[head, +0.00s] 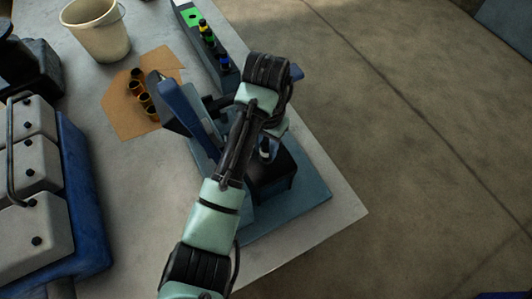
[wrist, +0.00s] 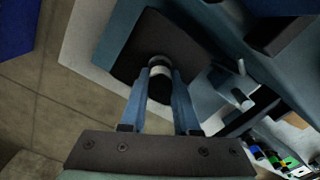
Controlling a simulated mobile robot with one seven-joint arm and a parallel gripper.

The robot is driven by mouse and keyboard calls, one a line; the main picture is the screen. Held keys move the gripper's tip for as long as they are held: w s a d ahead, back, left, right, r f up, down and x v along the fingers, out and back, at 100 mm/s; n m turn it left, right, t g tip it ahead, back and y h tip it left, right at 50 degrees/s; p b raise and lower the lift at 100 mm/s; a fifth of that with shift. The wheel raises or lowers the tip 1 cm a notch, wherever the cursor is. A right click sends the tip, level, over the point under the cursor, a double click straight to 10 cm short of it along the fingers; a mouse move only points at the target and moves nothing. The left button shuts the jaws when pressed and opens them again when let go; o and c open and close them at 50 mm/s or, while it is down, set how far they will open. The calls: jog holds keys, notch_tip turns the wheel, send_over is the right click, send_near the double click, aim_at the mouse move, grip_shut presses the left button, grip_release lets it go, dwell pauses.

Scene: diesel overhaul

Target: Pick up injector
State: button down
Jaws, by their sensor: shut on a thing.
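The injector (wrist: 160,88) shows in the wrist view as a dark round body with a pale metal band, between the two blue fingers of my gripper (wrist: 161,76). My gripper is shut on it. The injector is over the dark block (wrist: 150,38); I cannot tell whether it is still seated in it. In the head view the black block (head: 272,185) stands on a blue-grey base plate (head: 312,203). My arm covers much of the gripper there, and the injector is mostly hidden.
A blue lever-like fixture (head: 185,108) stands left of my wrist. Brown cardboard (head: 118,112) with several dark rings, a cream bucket (head: 97,30) and a narrow tray (head: 190,38) with coloured parts lie farther back. A blue tray (head: 85,200) with grey covers is at left. The table edge is close at right.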

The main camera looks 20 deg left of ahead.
jog(key=shift+r, duration=0.15)
jog(key=shift+r, duration=0.65)
notch_tip(320, 180, up, 16)
jog(key=p, duration=1)
jog(key=shift+r, duration=0.25)
jog(key=c, duration=1.3)
grip_release()
grip_shut()
